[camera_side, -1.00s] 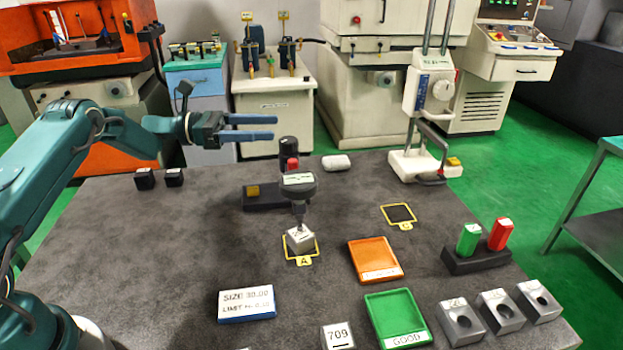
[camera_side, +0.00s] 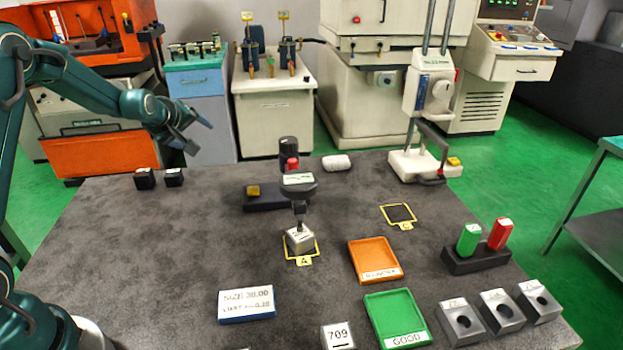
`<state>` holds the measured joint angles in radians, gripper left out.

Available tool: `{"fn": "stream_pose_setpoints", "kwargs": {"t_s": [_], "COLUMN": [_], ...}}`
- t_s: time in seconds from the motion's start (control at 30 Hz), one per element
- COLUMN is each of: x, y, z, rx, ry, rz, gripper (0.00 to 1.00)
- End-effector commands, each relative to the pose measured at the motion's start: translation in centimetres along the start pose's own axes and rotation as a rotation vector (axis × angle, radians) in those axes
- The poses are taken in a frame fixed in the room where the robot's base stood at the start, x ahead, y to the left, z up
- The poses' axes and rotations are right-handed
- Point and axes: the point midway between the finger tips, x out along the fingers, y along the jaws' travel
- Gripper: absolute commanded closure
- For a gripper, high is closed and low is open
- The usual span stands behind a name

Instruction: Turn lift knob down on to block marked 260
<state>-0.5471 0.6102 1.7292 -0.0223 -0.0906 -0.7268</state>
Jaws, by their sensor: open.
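My gripper (camera_side: 196,132) is open and empty, in the air at the upper left, well away from the gauges. A dark gauge (camera_side: 298,183) stands on the table with its spindle pointing down at a small grey block (camera_side: 300,240) in the yellow square marked A. I cannot tell whether its tip touches the block, and the block's number is unreadable. The gauge has a red knob-like part (camera_side: 292,163). A white column gauge (camera_side: 412,160) at the back right has a round grey knob (camera_side: 441,89). Which one is the lift knob is not clear.
Holed blocks (camera_side: 460,323) and a green and red pair (camera_side: 468,239) stand right.

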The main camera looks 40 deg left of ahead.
Motion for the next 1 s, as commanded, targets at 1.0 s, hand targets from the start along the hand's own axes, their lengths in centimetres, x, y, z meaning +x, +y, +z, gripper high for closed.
{"fn": "stream_pose_setpoints", "kwargs": {"t_s": [1.0], "x": [-14.6], "y": [10.5], "z": [10.6], "rx": [0.970], "ry": [0.280], "rz": [1.068], "gripper": [0.23]}}
